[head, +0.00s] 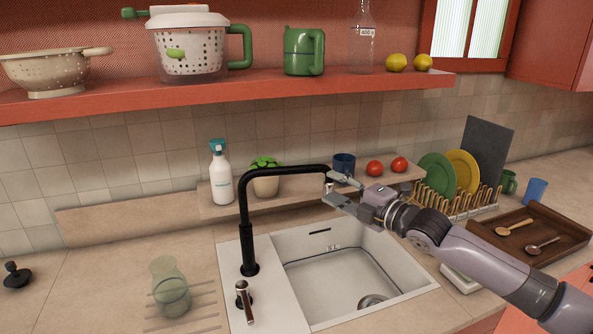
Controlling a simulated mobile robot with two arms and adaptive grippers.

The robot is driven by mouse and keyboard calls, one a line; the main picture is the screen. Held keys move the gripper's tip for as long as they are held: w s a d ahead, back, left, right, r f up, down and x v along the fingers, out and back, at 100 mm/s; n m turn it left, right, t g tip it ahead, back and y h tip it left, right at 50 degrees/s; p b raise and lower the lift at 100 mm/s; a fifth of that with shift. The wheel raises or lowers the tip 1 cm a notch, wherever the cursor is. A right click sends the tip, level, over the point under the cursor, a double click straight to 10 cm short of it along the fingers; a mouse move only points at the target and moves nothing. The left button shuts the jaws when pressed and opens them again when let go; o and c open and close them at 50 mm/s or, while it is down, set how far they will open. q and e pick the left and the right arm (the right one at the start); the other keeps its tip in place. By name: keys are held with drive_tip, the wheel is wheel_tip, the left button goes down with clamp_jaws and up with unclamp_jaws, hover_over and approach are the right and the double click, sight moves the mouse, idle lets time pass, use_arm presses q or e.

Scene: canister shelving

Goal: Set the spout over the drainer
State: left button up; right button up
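The black faucet has a tall post at the sink's left side, and its spout (287,171) reaches right over the sink basin (345,277). My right gripper (329,187) is at the spout's downturned end, one finger on the far side and one on the near side. The fingers look apart, with a gap around the tip; contact is not clear. The grooved drainer (205,311) is in the counter left of the sink, with a greenish glass jug (170,287) standing on it. My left gripper is out of view.
A faucet lever (243,301) stands in front of the post. A soap bottle (220,175), a potted plant (265,179) and a dark blue mug (344,162) stand behind the spout. A dish rack (450,206) and wooden tray (560,236) are at right.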

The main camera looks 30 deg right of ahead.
sight(302, 171)
drive_tip(key=w+p, duration=0.1)
drive_tip(key=w, duration=0.3)
drive_tip(key=w+a+p, duration=0.1)
drive_tip(key=w, duration=0.3)
drive_tip(key=w+p, duration=0.2)
drive_tip(key=w, duration=0.1)
drive_tip(key=shift+w+a, duration=0.55)
drive_tip(key=shift+w, duration=0.65)
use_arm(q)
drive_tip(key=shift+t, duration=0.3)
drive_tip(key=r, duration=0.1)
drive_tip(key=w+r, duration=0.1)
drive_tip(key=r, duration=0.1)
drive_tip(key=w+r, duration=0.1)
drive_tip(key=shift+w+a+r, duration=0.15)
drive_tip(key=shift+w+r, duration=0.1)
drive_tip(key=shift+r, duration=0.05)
use_arm(e)
drive_tip(key=shift+c, duration=0.2)
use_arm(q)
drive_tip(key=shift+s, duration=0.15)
use_arm(e)
drive_tip(key=shift+f, duration=0.1)
clamp_jaws()
